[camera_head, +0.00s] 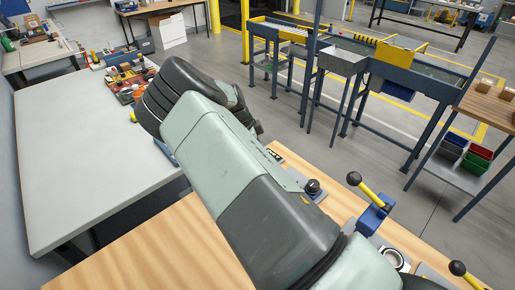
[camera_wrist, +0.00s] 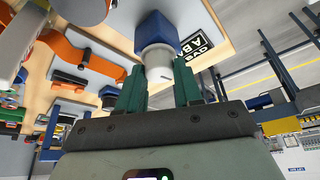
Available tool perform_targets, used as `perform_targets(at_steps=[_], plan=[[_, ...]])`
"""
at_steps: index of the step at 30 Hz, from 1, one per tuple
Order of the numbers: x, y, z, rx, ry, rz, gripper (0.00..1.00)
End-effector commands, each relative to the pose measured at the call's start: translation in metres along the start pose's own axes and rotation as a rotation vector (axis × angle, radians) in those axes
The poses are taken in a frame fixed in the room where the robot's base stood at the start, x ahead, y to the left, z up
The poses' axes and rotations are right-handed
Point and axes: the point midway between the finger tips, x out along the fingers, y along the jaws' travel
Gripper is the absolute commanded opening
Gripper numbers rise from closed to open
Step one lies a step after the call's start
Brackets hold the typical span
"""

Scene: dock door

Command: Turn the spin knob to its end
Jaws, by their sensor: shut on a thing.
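The spin knob (camera_wrist: 159,73) is a white-grey cylinder with a short dark mark on its side, in the middle of the wrist view. In the head view my own arm covers the knob and the fingers, so neither can be made out there.
Beside the knob is a black-and-white label (camera_wrist: 199,45). Orange parts (camera_wrist: 75,50) and other fixtures share the board. In the head view, a black knob (camera_head: 313,187) and a yellow lever with a black ball (camera_head: 365,188) stand right of my arm. A grey table (camera_head: 80,160) lies left, mostly clear.

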Motion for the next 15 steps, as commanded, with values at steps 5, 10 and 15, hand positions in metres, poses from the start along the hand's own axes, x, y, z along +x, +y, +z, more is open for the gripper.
perform_targets(at_steps=[5,10,15], plan=[[0.0015,0.0,0.0023,0.032,-0.004,0.013,0.04],[0.0016,0.0,0.0025,0.043,-0.005,0.018,0.04],[0.0016,0.0,0.0028,0.043,-0.005,0.017,0.04]])
